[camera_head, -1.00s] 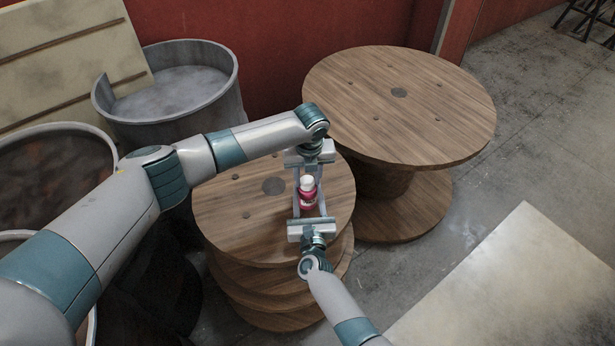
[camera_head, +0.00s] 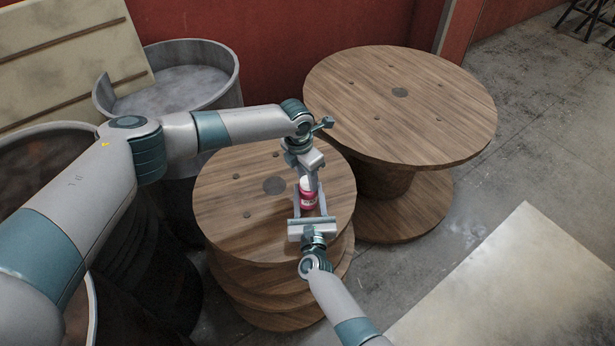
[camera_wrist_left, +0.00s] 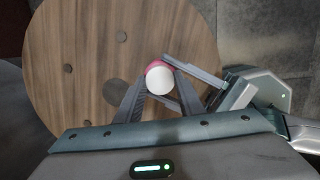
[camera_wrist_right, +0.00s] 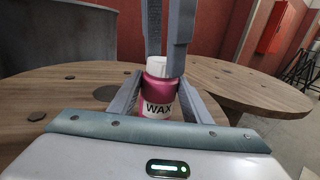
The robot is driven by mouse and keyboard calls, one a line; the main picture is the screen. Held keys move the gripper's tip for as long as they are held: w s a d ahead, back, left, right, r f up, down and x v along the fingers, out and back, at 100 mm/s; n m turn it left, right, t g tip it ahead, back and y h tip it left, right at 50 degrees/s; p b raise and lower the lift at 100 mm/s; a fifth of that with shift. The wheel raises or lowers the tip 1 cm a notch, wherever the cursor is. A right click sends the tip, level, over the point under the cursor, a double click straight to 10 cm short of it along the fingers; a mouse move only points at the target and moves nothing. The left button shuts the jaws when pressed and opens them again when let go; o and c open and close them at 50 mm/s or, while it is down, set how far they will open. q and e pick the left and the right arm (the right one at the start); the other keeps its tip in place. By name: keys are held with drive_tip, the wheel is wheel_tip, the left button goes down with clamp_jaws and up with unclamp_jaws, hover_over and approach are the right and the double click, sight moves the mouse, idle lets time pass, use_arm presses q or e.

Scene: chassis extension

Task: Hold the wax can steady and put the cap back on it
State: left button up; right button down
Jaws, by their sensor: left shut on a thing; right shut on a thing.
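The wax can (camera_head: 308,200) is pink-red with a white WAX label (camera_wrist_right: 158,108) and stands upright on the smaller wooden spool (camera_head: 225,215). The white cap (camera_wrist_left: 159,80) is at the top of the can, in line with it; I cannot tell whether it is fully seated. My left gripper (camera_wrist_right: 166,62) comes down from above and is shut on the cap. My right gripper (camera_wrist_right: 160,88) comes from the near side and is shut around the can body, one finger on each side. The fingers partly hide the cap and can in the head view.
A larger wooden spool (camera_head: 440,100) stands behind and right with a bare top. Grey metal drums (camera_head: 190,85) stand at the left behind my left arm. A pale flat sheet (camera_head: 520,290) lies at the lower right.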

use_arm(q)
drive_tip(key=o, duration=1)
drive_tip(key=shift+r, duration=0.1)
drive_tip(key=shift+r, duration=2.2)
drive_tip(key=shift+c, duration=0.4)
